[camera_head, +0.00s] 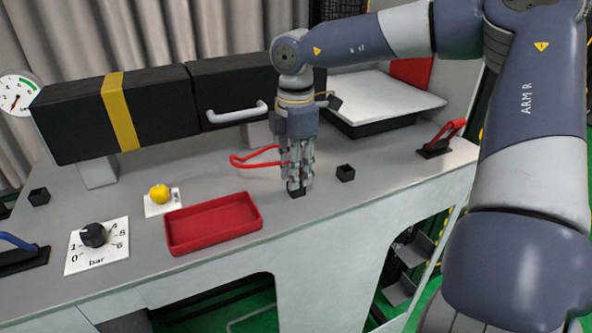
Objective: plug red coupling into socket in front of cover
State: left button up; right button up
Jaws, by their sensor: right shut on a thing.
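My right gripper (298,182) points straight down over the bench top, its fingers closed. A red loop (254,160), like a hose, runs out to the left from behind its fingers. The red coupling's body is mostly hidden by the fingers, so I cannot tell how deep it sits. A small black block, seemingly a socket (297,193), is right under the fingertips. The black cover (232,92) with a white handle (236,114) is behind and left of the gripper. My left gripper is out of view.
A red tray (213,222) lies front left of the gripper, and a yellow button (159,194) farther left. A red lever (443,138) is at the right edge. A pressure knob (93,235) stands at the left.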

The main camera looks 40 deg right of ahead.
jog(key=shift+f, duration=0.15)
jog(key=o, duration=0.9)
jog(key=shift+c, duration=0.2)
jog(key=shift+r, duration=0.2)
notch_tip(320, 180, up, 12)
jog(key=shift+f, duration=0.2)
